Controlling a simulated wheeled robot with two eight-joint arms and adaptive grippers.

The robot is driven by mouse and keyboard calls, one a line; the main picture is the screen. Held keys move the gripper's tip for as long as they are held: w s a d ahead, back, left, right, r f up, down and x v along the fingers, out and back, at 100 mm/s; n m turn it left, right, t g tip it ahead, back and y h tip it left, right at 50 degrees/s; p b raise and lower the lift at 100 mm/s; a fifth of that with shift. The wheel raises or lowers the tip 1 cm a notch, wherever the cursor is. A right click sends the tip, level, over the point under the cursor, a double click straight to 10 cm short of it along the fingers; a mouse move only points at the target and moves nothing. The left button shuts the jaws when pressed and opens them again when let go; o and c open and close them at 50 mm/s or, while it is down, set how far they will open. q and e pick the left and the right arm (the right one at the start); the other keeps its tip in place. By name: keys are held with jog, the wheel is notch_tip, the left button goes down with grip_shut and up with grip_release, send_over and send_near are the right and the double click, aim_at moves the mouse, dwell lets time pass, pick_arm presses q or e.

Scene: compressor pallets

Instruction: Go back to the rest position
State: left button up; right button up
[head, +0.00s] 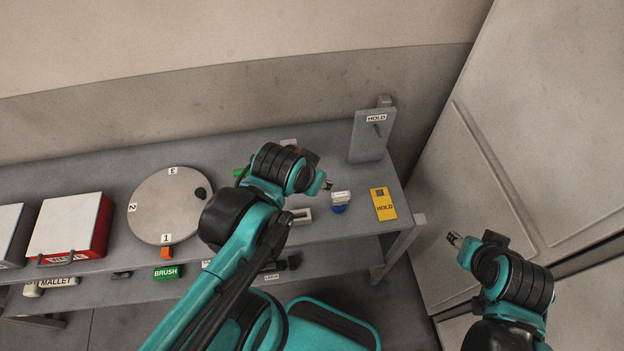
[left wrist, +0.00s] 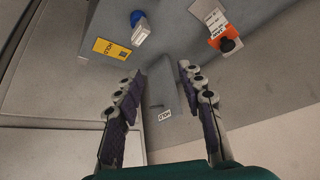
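My left gripper (head: 325,186) is above the right part of the grey table in the head view. In the left wrist view its two fingers (left wrist: 160,95) are spread apart with nothing between them, so it is open and empty. The grey upright plate marked HOLD (left wrist: 160,113) shows beyond the gap between the fingers. My right gripper (head: 455,239) is off the table's right end, in front of the pale cabinet. It is small in the head view, and I cannot tell whether it is open.
The table (head: 90,165) holds a numbered round disc (head: 165,205), a red box (head: 103,228), a yellow HOLD card (head: 383,204), a white and blue item (head: 341,198) and the HOLD stand (head: 367,142). A lower shelf carries a green BRUSH label (head: 166,272). A pale cabinet (head: 540,130) stands right.

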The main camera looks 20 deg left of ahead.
pick_arm(q)
jog(key=shift+s+a+n+t, duration=0.2)
jog(key=shift+s+n+t, duration=0.25)
jog(key=shift+n, duration=0.15)
jog(key=shift+f, duration=0.15)
notch_tip(320, 180, down, 8)
jog(key=b, duration=0.8)
jog(key=shift+f, duration=0.2)
